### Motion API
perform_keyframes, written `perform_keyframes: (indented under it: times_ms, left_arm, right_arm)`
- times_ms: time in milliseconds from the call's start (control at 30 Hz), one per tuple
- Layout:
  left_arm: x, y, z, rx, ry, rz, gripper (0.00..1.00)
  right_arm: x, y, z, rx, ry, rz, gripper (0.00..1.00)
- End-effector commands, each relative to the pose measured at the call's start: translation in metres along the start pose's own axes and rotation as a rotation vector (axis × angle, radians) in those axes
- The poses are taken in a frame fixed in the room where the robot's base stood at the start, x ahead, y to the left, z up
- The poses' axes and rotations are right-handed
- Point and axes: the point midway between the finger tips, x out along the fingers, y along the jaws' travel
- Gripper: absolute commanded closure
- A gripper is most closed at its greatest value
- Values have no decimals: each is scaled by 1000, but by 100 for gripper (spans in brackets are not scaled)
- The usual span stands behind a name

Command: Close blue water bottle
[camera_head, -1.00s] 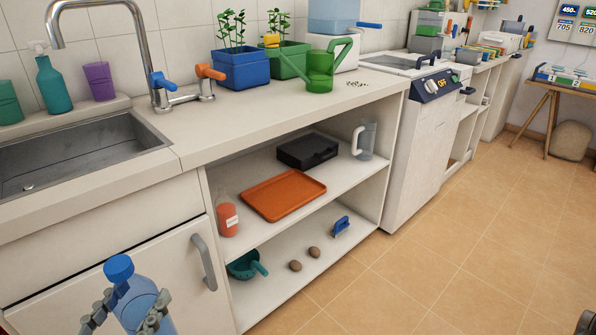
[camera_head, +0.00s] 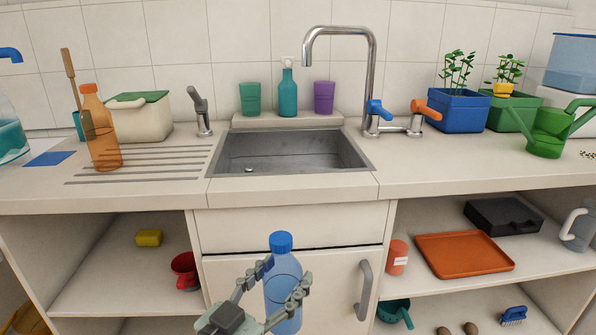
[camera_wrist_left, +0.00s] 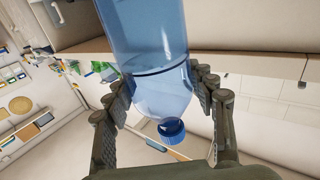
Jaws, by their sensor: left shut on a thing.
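The blue water bottle (camera_head: 283,300) is upright at the lower middle of the head view, in front of the cabinet under the sink. It is translucent, and a blue cap (camera_head: 281,241) sits at its neck. I cannot tell how tightly the cap is on. My left gripper (camera_head: 286,277) is shut on the bottle's body, with one finger on each side. In the left wrist view the bottle (camera_wrist_left: 150,50) lies between the fingers, with its cap (camera_wrist_left: 172,131) toward the lower middle. My right gripper is out of view.
The counter holds a sink (camera_head: 290,153), an orange bottle (camera_head: 101,130), a lidded container (camera_head: 140,120), a tap (camera_head: 368,75), planters and a green watering can (camera_head: 548,135). The cabinet door handle (camera_head: 365,290) is close right of the held bottle. Open shelves flank the cabinet.

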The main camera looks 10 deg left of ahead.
Motion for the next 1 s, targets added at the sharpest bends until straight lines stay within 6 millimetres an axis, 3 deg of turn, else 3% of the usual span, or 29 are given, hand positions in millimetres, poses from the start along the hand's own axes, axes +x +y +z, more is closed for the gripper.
perform_keyframes:
  times_ms: [133,333,667,833,1000]
  left_arm:
    - [-16,-44,11,-10,-4,-216,100]
    - [-37,-78,27,-2,-1,-376,100]
    - [-42,-85,30,3,2,-404,100]
    - [-42,-84,30,2,3,-403,100]
    - [-41,-84,30,2,3,-402,100]
  right_arm:
    - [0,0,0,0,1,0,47]
    - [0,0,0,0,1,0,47]
    - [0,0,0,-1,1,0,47]
    - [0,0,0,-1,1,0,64]
    - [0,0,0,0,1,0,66]
